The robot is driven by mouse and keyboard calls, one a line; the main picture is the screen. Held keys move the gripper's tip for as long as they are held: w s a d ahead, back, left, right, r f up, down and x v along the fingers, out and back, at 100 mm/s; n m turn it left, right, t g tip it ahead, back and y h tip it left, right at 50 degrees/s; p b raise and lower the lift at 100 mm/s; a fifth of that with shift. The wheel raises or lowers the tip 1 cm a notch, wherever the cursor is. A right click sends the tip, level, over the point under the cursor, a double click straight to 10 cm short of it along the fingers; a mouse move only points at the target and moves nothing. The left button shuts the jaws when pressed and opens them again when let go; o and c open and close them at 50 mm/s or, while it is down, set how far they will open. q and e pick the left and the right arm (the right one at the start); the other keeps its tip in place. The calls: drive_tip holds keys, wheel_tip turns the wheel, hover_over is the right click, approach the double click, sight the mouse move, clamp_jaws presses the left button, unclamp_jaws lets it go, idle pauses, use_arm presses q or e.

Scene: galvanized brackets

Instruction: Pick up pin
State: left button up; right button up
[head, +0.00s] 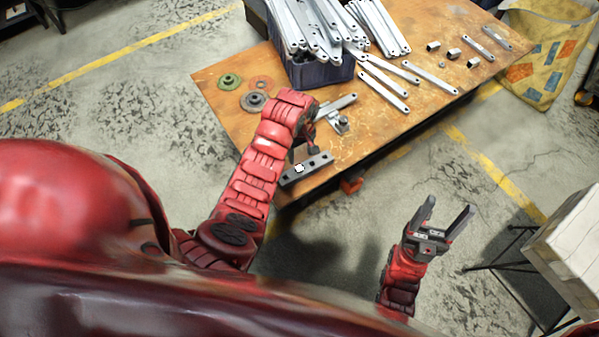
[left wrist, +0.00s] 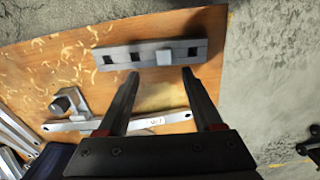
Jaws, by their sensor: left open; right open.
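A grey block (head: 320,161) with square holes lies near the front edge of the table. It also shows in the left wrist view (left wrist: 121,56). A small pale square piece, apparently the pin (head: 299,168), stands in the block; it also shows in the left wrist view (left wrist: 163,58). My left gripper (left wrist: 160,73) is open and empty above the table, its fingertips just short of the block, with the pin in line with the gap between them. In the head view my arm partly hides this gripper. My right gripper (head: 452,203) is open and empty, off the table over the floor.
A metal clamp-like part (head: 339,123) and a flat bar (left wrist: 120,123) lie beside the block. A dark bin (head: 318,76) of metal bars, loose bars (head: 384,88) and round discs (head: 254,101) are on the wooden table (head: 430,118). A white box (head: 570,245) stands at right.

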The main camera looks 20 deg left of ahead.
use_arm(q)
drive_tip(key=shift+s+a+f, duration=0.1)
drive_tip(key=shift+a+f, duration=0.05)
drive_tip(key=shift+f, duration=1.7)
drive_tip(key=shift+s+a+f, duration=0.1)
drive_tip(key=shift+a+f, duration=0.05)
drive_tip(key=shift+f, duration=1.65)
drive_tip(key=shift+c, duration=0.3)
clamp_jaws()
drive_tip(key=shift+r, duration=0.1)
